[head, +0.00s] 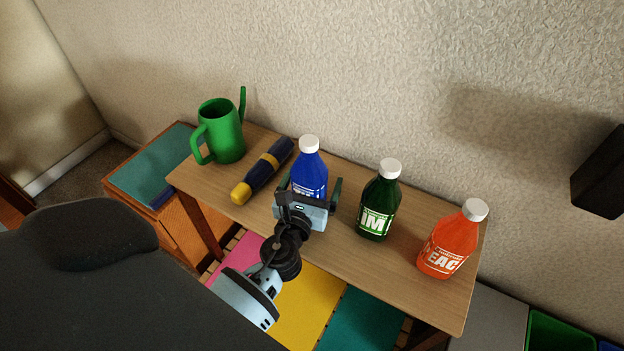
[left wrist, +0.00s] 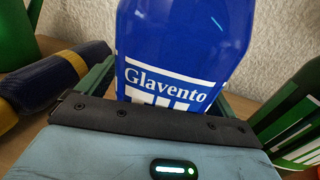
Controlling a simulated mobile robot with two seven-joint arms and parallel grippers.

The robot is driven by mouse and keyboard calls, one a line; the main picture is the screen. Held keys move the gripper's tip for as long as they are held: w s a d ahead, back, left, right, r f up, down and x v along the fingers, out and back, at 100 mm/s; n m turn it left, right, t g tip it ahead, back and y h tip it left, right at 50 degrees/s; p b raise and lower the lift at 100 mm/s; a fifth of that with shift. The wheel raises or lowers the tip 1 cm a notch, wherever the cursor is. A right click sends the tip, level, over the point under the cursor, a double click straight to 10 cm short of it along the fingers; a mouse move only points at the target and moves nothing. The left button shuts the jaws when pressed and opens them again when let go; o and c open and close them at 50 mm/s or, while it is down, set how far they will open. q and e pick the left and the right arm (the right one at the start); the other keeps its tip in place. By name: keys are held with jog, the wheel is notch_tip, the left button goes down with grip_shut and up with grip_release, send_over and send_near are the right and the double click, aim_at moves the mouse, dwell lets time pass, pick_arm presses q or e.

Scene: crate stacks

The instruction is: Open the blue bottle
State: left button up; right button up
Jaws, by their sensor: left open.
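The blue bottle (head: 309,172) stands upright on the wooden table with its white cap (head: 309,144) on. My left gripper (head: 310,190) is open, with one green finger on each side of the bottle's lower body. In the left wrist view the bottle (left wrist: 185,45) fills the space between the fingers, and its white label reads "Glavento". The cap is out of that view. I cannot tell whether either finger touches the bottle. My right gripper is in neither view.
On the table (head: 335,242), a green bottle (head: 379,205) and an orange bottle (head: 450,243) stand to the right. A blue-and-yellow flashlight-like object (head: 263,172) lies left, near a green watering can (head: 222,135). The textured wall is close behind.

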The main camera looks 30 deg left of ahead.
pick_arm(q)
jog(key=c, duration=0.8)
jog(key=shift+r, duration=0.2)
notch_tip(320, 180, up, 2)
jog(key=p, duration=0.3)
jog(key=shift+r, duration=0.2)
jog(key=shift+s+d+r+p, duration=0.2)
jog(key=shift+s+r+p, duration=0.2)
jog(key=shift+r+p, duration=0.2)
jog(key=b, duration=0.1)
send_near(312, 174)
jog(key=shift+s+d+f, duration=0.2)
jog(key=shift+d+f, duration=0.25)
jog(key=shift+f, duration=0.35)
jog(key=shift+s+d+f, duration=0.2)
jog(key=shift+d+f, duration=0.2)
jog(key=shift+f, duration=0.4)
jog(key=shift+r, duration=0.1)
